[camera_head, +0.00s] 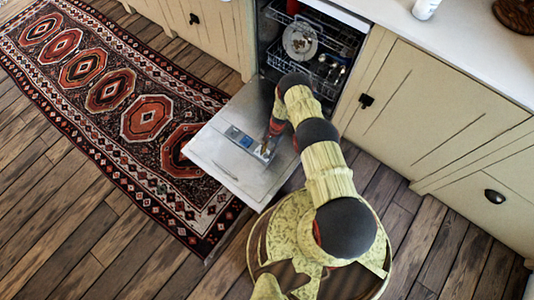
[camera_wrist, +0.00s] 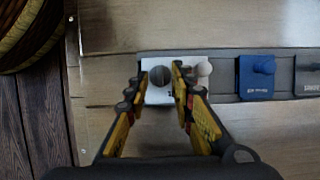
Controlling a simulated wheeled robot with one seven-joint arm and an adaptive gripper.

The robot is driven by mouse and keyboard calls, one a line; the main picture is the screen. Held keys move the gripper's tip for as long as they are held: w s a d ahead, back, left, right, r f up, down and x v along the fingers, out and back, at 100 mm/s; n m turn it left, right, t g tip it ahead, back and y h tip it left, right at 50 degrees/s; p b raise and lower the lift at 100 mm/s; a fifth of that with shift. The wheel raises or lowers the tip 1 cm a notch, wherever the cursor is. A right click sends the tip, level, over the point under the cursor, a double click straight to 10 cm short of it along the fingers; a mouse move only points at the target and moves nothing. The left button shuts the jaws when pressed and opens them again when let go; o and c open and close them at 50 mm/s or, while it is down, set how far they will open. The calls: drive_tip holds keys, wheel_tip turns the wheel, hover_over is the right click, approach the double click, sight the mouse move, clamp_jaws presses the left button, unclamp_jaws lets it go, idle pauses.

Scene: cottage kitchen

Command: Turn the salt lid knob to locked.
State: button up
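The open dishwasher door (camera_head: 222,157) lies lowered, with a strip of small panels (camera_head: 240,137) on its inner face. In the wrist view, a white plate (camera_wrist: 160,96) on that strip carries a round dark grey knob (camera_wrist: 159,75) and, at its right, a small pale knob (camera_wrist: 204,68). I cannot read which is the salt lid knob. My gripper (camera_wrist: 161,72) is open, its two fingers on either side of the dark knob. A gap shows at the left finger; contact at the right finger cannot be told. In the head view my gripper (camera_head: 268,146) is down at the door.
A blue plate (camera_wrist: 256,82) with a blue knob and a grey plate (camera_wrist: 310,77) sit further right on the strip. The dishwasher rack (camera_head: 325,75) holds a dish (camera_head: 300,40). A patterned rug (camera_head: 110,90) and a cabinet (camera_head: 430,115) flank the door.

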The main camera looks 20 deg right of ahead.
drive_tip(key=shift+c, duration=1)
drive_tip(key=c, duration=0.4)
clamp_jaws()
